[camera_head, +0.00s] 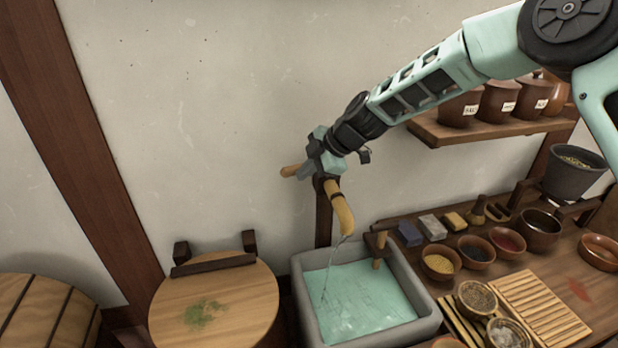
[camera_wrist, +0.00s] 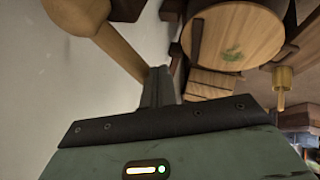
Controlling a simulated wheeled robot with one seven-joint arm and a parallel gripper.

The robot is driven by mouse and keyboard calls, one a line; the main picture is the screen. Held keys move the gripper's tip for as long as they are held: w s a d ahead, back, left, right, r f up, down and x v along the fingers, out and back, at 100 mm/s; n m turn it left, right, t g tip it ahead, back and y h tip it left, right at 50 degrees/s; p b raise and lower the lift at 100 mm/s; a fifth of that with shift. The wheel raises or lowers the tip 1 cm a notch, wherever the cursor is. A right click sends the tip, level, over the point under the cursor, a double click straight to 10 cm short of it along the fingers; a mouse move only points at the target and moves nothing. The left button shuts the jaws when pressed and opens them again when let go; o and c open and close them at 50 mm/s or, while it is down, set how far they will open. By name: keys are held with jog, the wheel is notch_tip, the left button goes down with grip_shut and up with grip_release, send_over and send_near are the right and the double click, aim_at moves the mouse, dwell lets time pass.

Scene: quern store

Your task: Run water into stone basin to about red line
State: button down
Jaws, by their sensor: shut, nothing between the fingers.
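The grey stone basin (camera_head: 423,318) stands below the wall, with pale green water (camera_head: 362,300) in it. A thin stream of water (camera_head: 328,268) falls from the wooden spout (camera_head: 341,210) into it. I cannot make out a red line on the basin. A wooden handle (camera_head: 291,171) sticks out left of my gripper (camera_head: 318,168), at the top of the spout. My gripper is shut and empty there; whether it touches the handle is unclear. In the wrist view the shut fingers (camera_wrist: 158,86) show beside a pale wooden piece (camera_wrist: 108,42).
A round wooden lid (camera_head: 240,298) with a green smear lies left of the basin. A small wooden peg (camera_head: 379,248) stands at the basin's back right. Bowls and a slatted board (camera_head: 540,308) crowd the right counter. A shelf (camera_head: 480,132) with jars is behind my arm.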

jog(key=w+a+m+t+b, duration=0.1)
jog(key=a+b, duration=0.1)
jog(key=shift+w+m+h+b, duration=0.3)
jog(key=shift+w+m, duration=0.1)
